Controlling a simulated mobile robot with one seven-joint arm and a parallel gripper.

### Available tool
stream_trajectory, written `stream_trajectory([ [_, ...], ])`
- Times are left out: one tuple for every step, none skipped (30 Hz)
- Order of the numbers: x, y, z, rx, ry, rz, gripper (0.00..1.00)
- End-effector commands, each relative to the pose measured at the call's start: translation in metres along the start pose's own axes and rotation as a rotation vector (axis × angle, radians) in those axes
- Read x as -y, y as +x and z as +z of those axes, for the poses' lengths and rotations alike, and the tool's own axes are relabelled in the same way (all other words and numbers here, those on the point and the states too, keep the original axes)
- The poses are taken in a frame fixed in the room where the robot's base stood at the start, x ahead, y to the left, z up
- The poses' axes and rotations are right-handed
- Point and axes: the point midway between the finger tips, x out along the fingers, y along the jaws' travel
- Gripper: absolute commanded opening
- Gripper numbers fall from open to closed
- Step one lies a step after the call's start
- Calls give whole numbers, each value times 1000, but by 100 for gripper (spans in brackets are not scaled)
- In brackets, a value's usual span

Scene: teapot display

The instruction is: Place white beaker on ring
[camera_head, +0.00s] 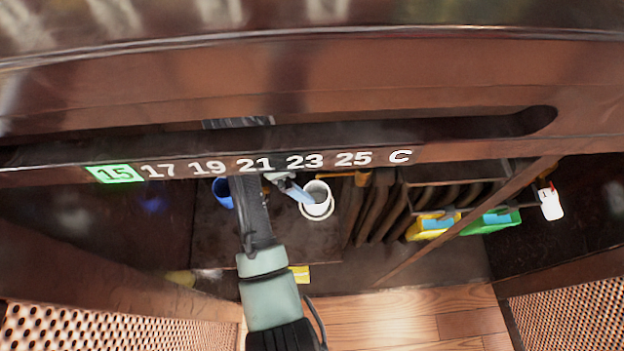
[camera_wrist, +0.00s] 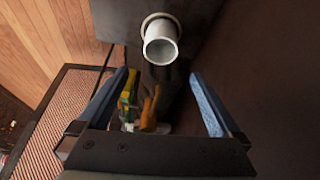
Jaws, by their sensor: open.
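The white beaker (camera_head: 318,190) stands upright on the dark shelf surface, right of my arm. It also shows in the wrist view (camera_wrist: 161,50), top centre, with its open mouth toward the camera. A pale ring (camera_wrist: 147,21) shows at the beaker's far end, and the beaker appears to stand on it; I cannot tell whether it is fully seated. My gripper (camera_wrist: 160,76) is open, its two blue-lined fingers apart with nothing held between them. The beaker lies just beyond the fingertips. In the head view a blue finger (camera_head: 295,191) is close to the beaker's left side.
A blue cup (camera_head: 222,192) stands left of my arm. Yellow (camera_head: 432,227) and green (camera_head: 491,222) items lie at the right, near dark slats. A dark beam with numbers (camera_head: 255,163) crosses above. Perforated panels (camera_head: 570,315) flank the wooden floor (camera_head: 400,325).

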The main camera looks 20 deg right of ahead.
Motion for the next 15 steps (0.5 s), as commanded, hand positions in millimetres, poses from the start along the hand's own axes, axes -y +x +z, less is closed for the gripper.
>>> stream_trajectory([
  [1,-11,0,0,0,-3,100],
  [1,-16,0,0,0,-3,100],
  [1,-20,0,0,0,-2,100],
  [0,-23,0,0,0,-2,100],
  [0,-26,0,0,0,-2,100],
  [0,-28,0,0,1,-2,100],
  [0,-30,0,0,1,-1,100],
  [0,-31,0,0,1,0,100],
  [0,-32,0,0,1,1,100],
  [0,-32,0,0,1,1,100],
  [0,-32,0,0,1,1,100],
  [0,-32,0,0,0,1,100],
  [0,-32,0,0,0,1,100],
  [0,-32,0,0,0,1,100],
  [0,-32,0,0,0,1,100],
])
